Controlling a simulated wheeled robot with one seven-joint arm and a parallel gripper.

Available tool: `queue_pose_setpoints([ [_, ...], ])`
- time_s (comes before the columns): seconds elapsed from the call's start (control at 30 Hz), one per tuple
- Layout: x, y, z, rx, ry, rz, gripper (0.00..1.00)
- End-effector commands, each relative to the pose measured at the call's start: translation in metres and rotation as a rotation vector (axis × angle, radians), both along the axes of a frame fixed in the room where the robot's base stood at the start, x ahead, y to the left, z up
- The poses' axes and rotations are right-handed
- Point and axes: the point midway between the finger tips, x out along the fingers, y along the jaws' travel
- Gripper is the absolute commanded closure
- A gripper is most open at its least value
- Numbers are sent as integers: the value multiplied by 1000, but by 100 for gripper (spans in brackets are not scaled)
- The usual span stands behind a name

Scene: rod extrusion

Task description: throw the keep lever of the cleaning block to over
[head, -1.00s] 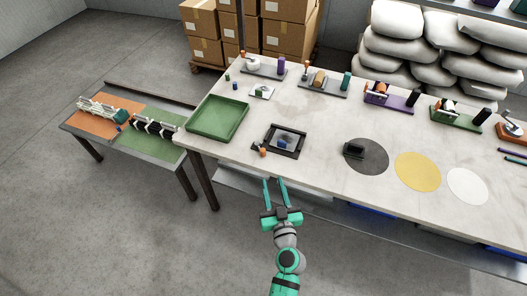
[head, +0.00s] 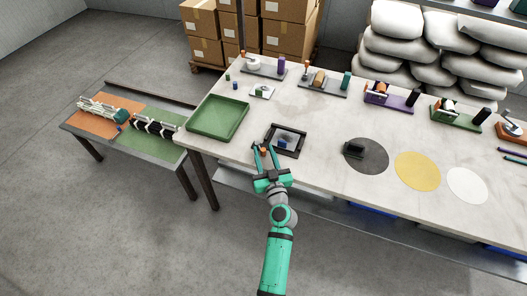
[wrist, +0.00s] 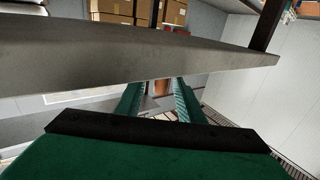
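The lever's arm is mostly hidden.
A green tray (head: 193,128) stands left of the frame. A dark round mat (head: 377,162) with a small black block (head: 353,149) lies to the right, then yellow (head: 417,172) and white discs (head: 467,186). Several fixtures line the back. The table edge is close to my gripper.

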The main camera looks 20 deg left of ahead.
Motion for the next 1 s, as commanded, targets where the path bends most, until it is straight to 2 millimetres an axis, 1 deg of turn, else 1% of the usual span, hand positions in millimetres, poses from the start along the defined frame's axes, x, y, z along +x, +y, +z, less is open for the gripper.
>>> queue_pose_setpoints([
  [0.13, 5, 5, 0, 0, 0, 3, 65],
  [0.4, 6, 7, 0, 0, 0, 4, 65],
  [0.47, 6, 7, 0, 0, 0, 4, 80],
  [0.5, 6, 7, 0, 0, 0, 4, 89],
  [0.53, 6, 7, 0, 0, 0, 4, 96],
  [0.57, 6, 7, 0, 0, 0, 4, 100],
  [0.77, 7, 6, 0, 0, 2, 11, 100],
  [1.0, 13, 0, -1, 0, 6, 118, 100],
])
